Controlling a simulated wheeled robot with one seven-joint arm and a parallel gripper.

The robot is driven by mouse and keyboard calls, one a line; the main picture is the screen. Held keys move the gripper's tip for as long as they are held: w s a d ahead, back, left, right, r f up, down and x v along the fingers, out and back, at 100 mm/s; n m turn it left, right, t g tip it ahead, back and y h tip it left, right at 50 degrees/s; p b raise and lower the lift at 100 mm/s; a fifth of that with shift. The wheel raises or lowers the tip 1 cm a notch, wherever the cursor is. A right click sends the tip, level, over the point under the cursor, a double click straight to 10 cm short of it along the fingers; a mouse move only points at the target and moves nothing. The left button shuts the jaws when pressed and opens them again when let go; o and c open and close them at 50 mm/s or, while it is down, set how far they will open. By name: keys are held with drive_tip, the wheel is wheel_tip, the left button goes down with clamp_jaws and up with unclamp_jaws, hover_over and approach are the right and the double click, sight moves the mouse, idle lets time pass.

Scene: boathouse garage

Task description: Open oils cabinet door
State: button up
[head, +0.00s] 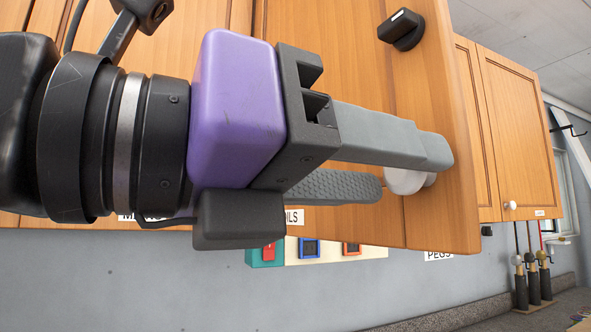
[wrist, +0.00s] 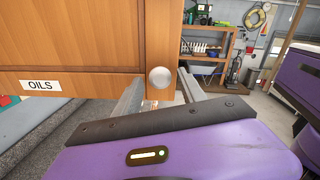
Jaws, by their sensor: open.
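The oils cabinet door (head: 430,215) is a wooden panel, marked by a white OILS label (wrist: 40,85) at its lower edge in the wrist view. A round white knob (wrist: 160,77) sits near the door's right edge. My gripper (wrist: 160,92) is open, with one grey finger on each side of the knob in the wrist view. In the head view the knob (head: 402,182) is partly hidden by the fingers. I cannot tell whether the fingers touch it, or whether the door is ajar.
A black latch-like fitting (head: 401,29) sits higher on the wood. Another wooden cabinet (head: 515,130) is to the right. A grey counter (head: 440,318) runs below. A shelf (wrist: 207,50) and open floor show beyond the door's edge in the wrist view.

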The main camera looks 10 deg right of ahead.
idle(0.3)
drive_tip(key=v, duration=0.7)
drive_tip(key=shift+a+b, duration=0.35)
drive_tip(key=shift+s, duration=0.1)
